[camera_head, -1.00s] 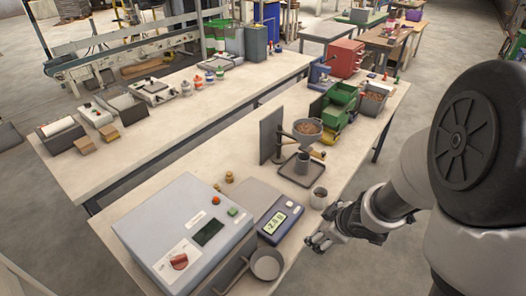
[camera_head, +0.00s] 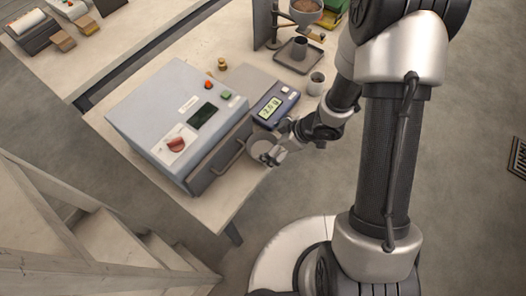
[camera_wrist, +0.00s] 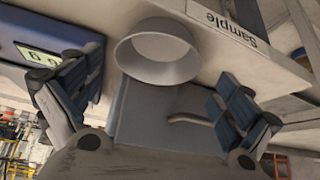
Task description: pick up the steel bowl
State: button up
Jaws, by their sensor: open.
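The steel bowl (camera_head: 260,147) is a round grey bowl on the table near its front edge, beside the grey control box and below the scale. In the wrist view the bowl (camera_wrist: 158,72) appears at the upper middle, its open rim facing the camera and nothing inside. My gripper (camera_head: 276,154) is at the bowl's right side and hides part of it. In the wrist view my gripper (camera_wrist: 160,84) is open, one finger towards each side of the bowl. I see no finger closed on it.
The control box (camera_head: 178,122) with a bar handle (camera_head: 232,160) stands close left of the bowl. A scale (camera_head: 274,106) is just behind, and a grey cup (camera_head: 316,83) is farther right. A label reading "Sample" (camera_wrist: 234,25) is on the table. Wooden steps (camera_head: 110,235) stand at lower left.

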aim_at(258, 148)
jog(key=b+x, duration=0.3)
jog(key=x, duration=0.3)
jog(key=shift+w+r, duration=0.1)
jog(key=shift+r, duration=0.1)
jog(key=shift+c, duration=0.5)
jog(key=c, duration=0.7)
